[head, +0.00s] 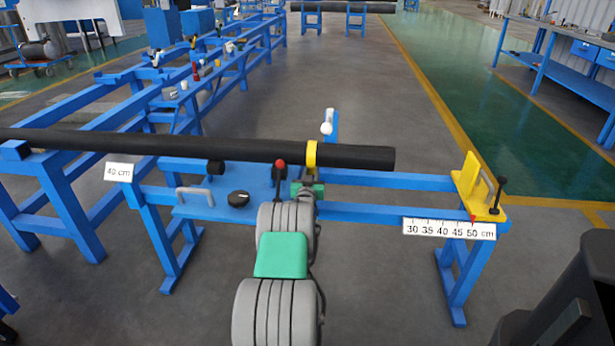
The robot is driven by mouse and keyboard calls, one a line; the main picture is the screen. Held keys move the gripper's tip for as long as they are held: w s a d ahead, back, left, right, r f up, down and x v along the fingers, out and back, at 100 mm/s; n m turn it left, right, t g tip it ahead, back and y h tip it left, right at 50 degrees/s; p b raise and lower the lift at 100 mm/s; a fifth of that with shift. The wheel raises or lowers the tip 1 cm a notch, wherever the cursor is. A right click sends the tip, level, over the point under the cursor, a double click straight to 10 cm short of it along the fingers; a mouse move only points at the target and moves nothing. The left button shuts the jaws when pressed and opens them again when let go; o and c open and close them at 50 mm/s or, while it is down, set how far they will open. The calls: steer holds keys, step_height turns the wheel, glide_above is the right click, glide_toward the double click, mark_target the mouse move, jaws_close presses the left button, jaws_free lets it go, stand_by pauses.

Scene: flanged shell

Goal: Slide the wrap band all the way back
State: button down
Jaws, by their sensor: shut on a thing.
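The wrap band (311,155) is a yellow ring around the black pipe (230,149), a short way in from the pipe's free right end. My gripper (309,179) is just below the band, at the near side of the pipe, and is shut on it. My own wrist and arm hide most of the jaws, so the exact grip does not show.
The blue frame (370,215) carries a "40 cm" label (118,172), a scale plate (449,229), a red-knobbed lever (280,164), a black knob (238,199) and a grey handle (195,196). A white-tipped blue post (329,126) stands behind the pipe.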

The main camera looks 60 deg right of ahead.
steer(key=shift+w, duration=0.1)
steer(key=c, duration=1.1)
jaws_free()
steer(key=shift+w, duration=0.1)
steer(key=shift+a, duration=0.1)
steer(key=p+v, duration=0.2)
steer(key=v, duration=0.5)
steer(key=shift+r, duration=0.1)
steer(key=shift+a, duration=0.4)
